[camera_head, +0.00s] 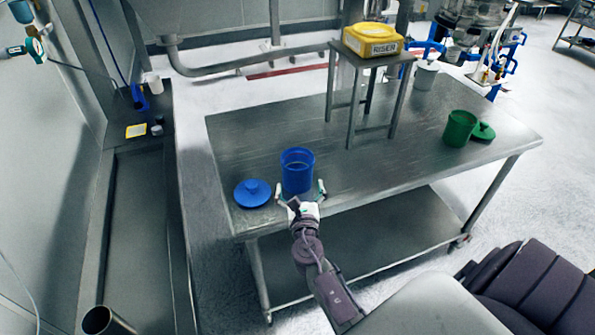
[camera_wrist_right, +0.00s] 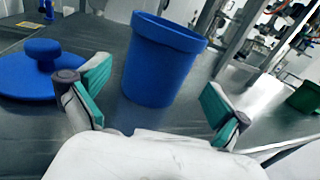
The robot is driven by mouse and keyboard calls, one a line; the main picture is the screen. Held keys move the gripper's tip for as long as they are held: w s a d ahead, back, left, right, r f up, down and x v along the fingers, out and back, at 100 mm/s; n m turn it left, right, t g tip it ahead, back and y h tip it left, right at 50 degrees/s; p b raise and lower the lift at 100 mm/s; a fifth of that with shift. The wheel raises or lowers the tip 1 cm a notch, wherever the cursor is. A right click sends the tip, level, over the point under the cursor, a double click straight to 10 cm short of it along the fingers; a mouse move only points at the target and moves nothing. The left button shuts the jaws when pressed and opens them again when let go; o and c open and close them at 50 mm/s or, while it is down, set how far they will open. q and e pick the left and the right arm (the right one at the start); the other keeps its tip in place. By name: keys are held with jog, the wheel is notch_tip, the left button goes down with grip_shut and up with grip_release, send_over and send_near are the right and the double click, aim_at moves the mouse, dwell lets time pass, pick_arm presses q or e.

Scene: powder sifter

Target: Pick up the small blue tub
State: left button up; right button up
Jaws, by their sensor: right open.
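The small blue tub (camera_head: 297,172) stands upright and without its lid near the front left of the metal table. It also shows in the right wrist view (camera_wrist_right: 162,62), just ahead of my fingers. The blue lid (camera_head: 252,193) with its round knob lies on the table to the left of the tub; it shows at the left in the wrist view (camera_wrist_right: 38,75). My right gripper (camera_head: 307,192) is open at the near side of the tub. Its two teal-padded fingers are spread left and right of the tub, with nothing held. My left gripper is not seen.
The metal table (camera_head: 240,140) also carries a green tub (camera_head: 459,128) with a green lid (camera_head: 483,131) at the right. A small metal stand (camera_head: 371,95) holds a yellow box (camera_head: 371,40). A white tub (camera_head: 427,74) stands at the back.

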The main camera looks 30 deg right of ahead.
aim_at(296, 159)
jog(key=x, duration=0.7)
jog(key=shift+r+p, duration=0.1)
jog(key=shift+p, duration=0.25)
jog(key=shift+s+r, duration=0.1)
jog(key=shift+s, duration=0.05)
jog(key=shift+c, duration=1)
jog(key=c, duration=0.7)
